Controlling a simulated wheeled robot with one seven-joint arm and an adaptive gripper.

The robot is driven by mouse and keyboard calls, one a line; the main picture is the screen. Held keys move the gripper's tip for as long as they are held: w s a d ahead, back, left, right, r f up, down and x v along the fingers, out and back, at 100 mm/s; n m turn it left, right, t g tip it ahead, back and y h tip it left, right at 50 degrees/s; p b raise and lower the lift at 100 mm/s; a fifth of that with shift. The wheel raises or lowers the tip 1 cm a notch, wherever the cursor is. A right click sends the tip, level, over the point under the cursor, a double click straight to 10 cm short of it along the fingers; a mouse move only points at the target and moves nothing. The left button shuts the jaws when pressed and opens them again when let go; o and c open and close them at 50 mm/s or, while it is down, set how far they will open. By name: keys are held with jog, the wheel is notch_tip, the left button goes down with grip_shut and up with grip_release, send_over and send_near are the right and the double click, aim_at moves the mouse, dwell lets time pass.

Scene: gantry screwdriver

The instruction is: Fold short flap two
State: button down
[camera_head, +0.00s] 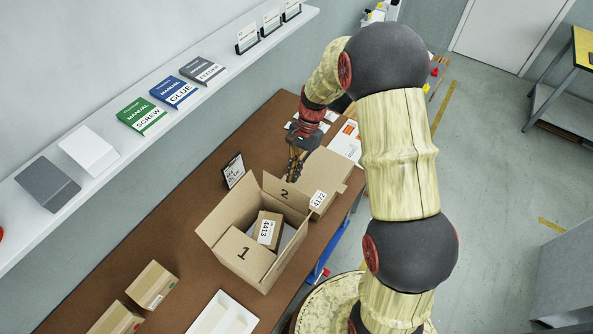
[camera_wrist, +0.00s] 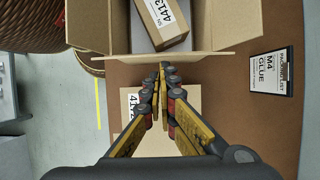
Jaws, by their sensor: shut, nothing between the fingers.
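An open cardboard carton (camera_head: 232,270) stands on the brown table. Short flap two (camera_head: 284,204), marked "2", stands up at the carton's far end; in the wrist view it shows nearly edge-on as a thin strip (camera_wrist: 205,57). Short flap one (camera_head: 243,249), marked "1", lies inward over the near end. The long flaps, left (camera_wrist: 88,25) and right (camera_wrist: 232,25) in the wrist view, stand open. My gripper (camera_head: 292,174) is shut and empty, just outside flap two. Its fingertips (camera_wrist: 162,67) appear close to the flap; contact cannot be told.
A small box labelled 4413 (camera_head: 269,229) lies inside the carton. A box labelled 4172 (camera_head: 326,172) lies beyond the carton, under my gripper. A glue sign (camera_head: 233,170) stands near the wall. Small boxes (camera_head: 152,284) and a white tray (camera_head: 222,315) are at the near end.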

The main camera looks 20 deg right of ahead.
dwell(0.3)
jog(key=shift+s+a+r+t+h, duration=0.2)
jog(key=shift+s+a+t+h, duration=0.05)
jog(key=shift+a+t+h, duration=0.1)
